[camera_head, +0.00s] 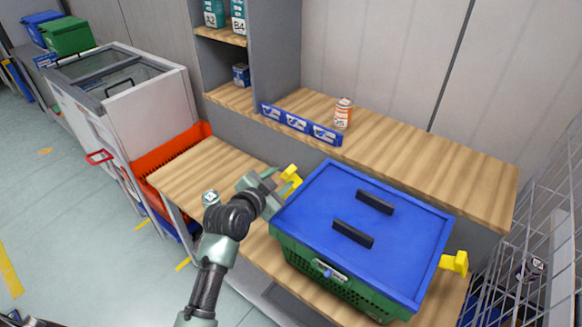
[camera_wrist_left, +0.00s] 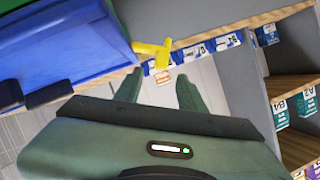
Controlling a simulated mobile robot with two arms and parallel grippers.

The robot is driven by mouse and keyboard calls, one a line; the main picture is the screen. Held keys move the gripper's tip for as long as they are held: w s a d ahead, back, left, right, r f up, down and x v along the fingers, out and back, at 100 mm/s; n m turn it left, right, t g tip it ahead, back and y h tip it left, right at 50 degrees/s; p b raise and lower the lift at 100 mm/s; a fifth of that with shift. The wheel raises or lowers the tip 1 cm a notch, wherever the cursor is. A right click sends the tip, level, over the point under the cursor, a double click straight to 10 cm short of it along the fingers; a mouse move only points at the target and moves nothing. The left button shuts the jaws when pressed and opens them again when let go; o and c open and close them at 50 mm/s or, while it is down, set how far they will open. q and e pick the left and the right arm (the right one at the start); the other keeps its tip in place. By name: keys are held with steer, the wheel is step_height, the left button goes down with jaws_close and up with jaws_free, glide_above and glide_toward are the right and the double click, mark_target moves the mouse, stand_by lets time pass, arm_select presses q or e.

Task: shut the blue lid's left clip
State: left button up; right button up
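A blue lid (camera_head: 335,205) with two black handles lies on a green crate (camera_head: 345,285) on the wooden bench. The yellow left clip (camera_head: 291,178) sticks out and up from the lid's left edge. It also shows in the left wrist view (camera_wrist_left: 152,48), just beyond the fingertips, beside the blue lid (camera_wrist_left: 70,45). A second yellow clip (camera_head: 454,262) sticks out on the right side. My left gripper (camera_head: 284,184) is beside the left clip, close to it. Its fingers (camera_wrist_left: 158,84) are apart with nothing between them. Contact with the clip cannot be made out. My right gripper is not in view.
A raised wooden shelf (camera_head: 420,155) behind the crate bears an orange-and-white bottle (camera_head: 343,113) and a blue label strip (camera_head: 299,124). An orange tote (camera_head: 170,155) stands left of the bench. A wire rack (camera_head: 535,235) stands at right. The bench left of my gripper is bare.

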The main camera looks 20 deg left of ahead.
mark_target(289, 171)
arm_select(q)
steer(key=shift+x, duration=1.1)
steer(key=x, duration=0.2)
steer(key=shift+w+p, duration=0.3)
steer(key=shift+p, duration=0.1)
steer(key=shift+w+d+f, duration=0.1)
steer(key=shift+w+f, duration=0.1)
steer(key=shift+w, duration=0.25)
steer(key=c, duration=0.9)
jaws_close()
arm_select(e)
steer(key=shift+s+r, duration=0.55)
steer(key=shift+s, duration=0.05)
